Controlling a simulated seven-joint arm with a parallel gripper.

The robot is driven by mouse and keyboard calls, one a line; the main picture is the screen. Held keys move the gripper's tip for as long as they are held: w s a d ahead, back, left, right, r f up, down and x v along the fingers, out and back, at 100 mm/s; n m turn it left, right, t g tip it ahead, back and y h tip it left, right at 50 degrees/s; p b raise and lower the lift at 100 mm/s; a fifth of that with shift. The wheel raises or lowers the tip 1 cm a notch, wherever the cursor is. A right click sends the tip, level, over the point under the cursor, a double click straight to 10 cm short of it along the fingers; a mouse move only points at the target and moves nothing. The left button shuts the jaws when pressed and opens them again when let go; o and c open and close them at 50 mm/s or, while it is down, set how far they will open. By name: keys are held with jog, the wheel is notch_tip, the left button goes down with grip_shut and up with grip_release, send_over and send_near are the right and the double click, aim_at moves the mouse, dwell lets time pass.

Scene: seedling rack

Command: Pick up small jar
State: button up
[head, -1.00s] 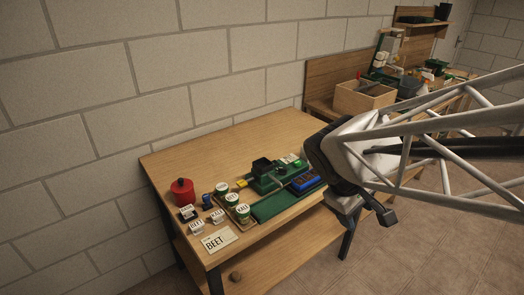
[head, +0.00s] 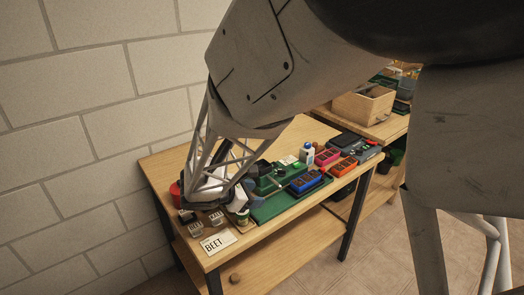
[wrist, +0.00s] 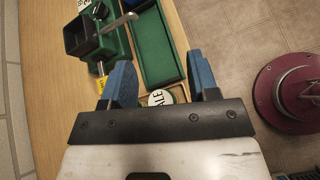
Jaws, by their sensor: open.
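A small jar with a white lid lettered like KALE (wrist: 160,97) shows low between my fingers in the wrist view, its near part hidden by the gripper body. My gripper (wrist: 163,73) is open, its two blue fingers apart, with nothing seen held. In the head view my arm reaches over the left end of the bench and covers most of the jars. A jar with a green body (head: 242,216) shows there beside my gripper. I cannot tell if the fingers touch any jar.
A green tray (wrist: 160,50) and a dark square pot (wrist: 79,38) lie beyond the fingers. A BEET card (head: 218,241) lies at the bench's front edge. A red pot (head: 175,193) is partly hidden behind my arm. Blue trays (head: 305,181) and a white bottle (head: 307,154) stand to the right.

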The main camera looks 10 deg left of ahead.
jog(key=a+f+n+t, duration=0.1)
jog(key=a+f+n, duration=0.1)
jog(key=a, duration=0.2)
jog(key=a+f+n+t, duration=0.1)
jog(key=a+f+n, duration=0.1)
jog(key=a, duration=0.2)
jog(key=a+f+n+t+y, duration=0.1)
jog(key=a+f, duration=0.1)
jog(key=a, duration=0.2)
jog(key=shift+w+a+n+t, duration=0.2)
jog(key=shift+n+t, duration=0.1)
jog(key=shift+n, duration=0.1)
jog(key=shift+d, duration=0.1)
jog(key=shift+x, duration=1.25)
